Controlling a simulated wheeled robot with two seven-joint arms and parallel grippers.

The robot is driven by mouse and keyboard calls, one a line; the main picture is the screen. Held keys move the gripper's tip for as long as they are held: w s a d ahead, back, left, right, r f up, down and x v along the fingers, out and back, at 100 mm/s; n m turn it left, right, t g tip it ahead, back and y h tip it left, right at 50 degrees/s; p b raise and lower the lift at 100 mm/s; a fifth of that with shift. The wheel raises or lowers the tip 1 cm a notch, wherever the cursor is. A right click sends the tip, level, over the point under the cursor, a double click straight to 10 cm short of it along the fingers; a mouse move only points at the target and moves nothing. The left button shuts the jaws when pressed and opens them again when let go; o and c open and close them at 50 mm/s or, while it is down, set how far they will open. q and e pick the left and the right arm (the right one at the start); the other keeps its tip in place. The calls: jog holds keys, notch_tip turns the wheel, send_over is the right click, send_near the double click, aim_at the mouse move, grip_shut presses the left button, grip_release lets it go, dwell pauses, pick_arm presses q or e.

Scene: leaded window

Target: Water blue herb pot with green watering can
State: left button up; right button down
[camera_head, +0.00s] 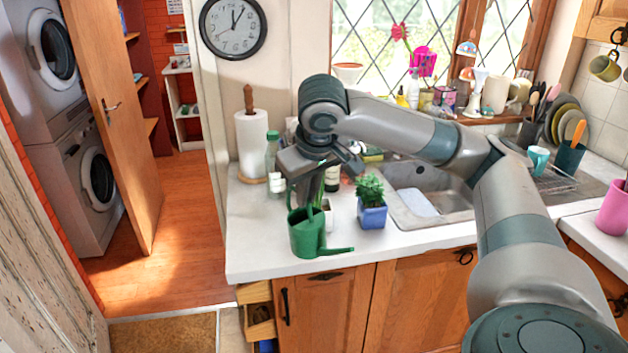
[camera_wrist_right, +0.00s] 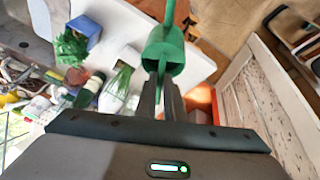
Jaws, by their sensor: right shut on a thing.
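The green watering can (camera_head: 307,236) is at the front edge of the white counter in the head view, its spout pointing right. My right gripper (camera_head: 308,195) reaches down over it and is shut on it; the wrist view shows the can (camera_wrist_right: 165,52) between the fingertips (camera_wrist_right: 164,88). I cannot tell whether the can touches the counter. The blue herb pot (camera_head: 373,217) with a leafy green plant stands on the counter right of the can, apart from the spout. The pot also shows in the wrist view (camera_wrist_right: 86,28). My left gripper is not in view.
A white pot (camera_head: 328,216) with a grassy plant stands between can and blue pot. Bottles (camera_head: 272,152) and a paper towel roll (camera_head: 251,142) stand behind left. The sink (camera_head: 440,185) is right of the blue pot. An open drawer (camera_head: 258,318) is below.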

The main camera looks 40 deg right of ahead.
jog(key=a+f+n, duration=0.1)
jog(key=a+f, duration=2.1)
jog(key=f, duration=0.3)
jog(key=shift+s+a+y, duration=0.3)
jog(key=shift+s+a, duration=0.05)
jog(key=shift+a, duration=0.05)
jog(key=shift+d, duration=0.1)
jog(key=shift+d, duration=0.1)
